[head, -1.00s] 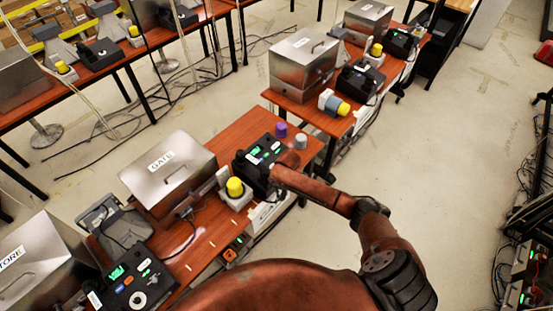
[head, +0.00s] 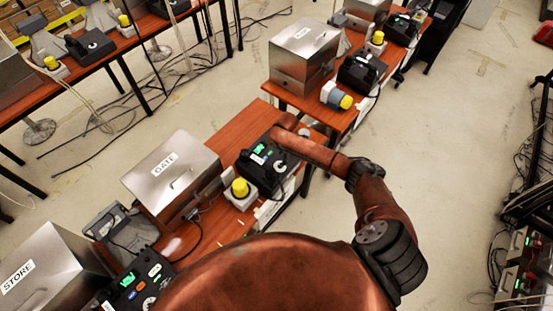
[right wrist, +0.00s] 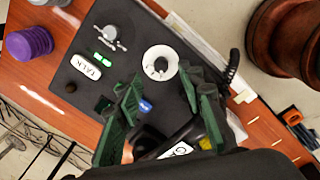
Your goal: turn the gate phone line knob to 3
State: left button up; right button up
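My left gripper is not in view.
A purple cylinder (right wrist: 30,42) stands beside the panel. A yellow-topped white unit (head: 240,190) is left of the phone. The STORE box (head: 45,275) and another phone (head: 138,285) are at lower left. Open floor (head: 450,150) lies to the right.

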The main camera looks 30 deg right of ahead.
aim_at(280, 164)
jog(key=f, duration=0.4)
jog(key=w+a+f, duration=0.1)
jog(key=f, duration=0.1)
jog(key=shift+d+f, duration=0.15)
jog(key=shift+f, duration=0.45)
jog(key=shift+c, duration=0.4)
grip_shut()
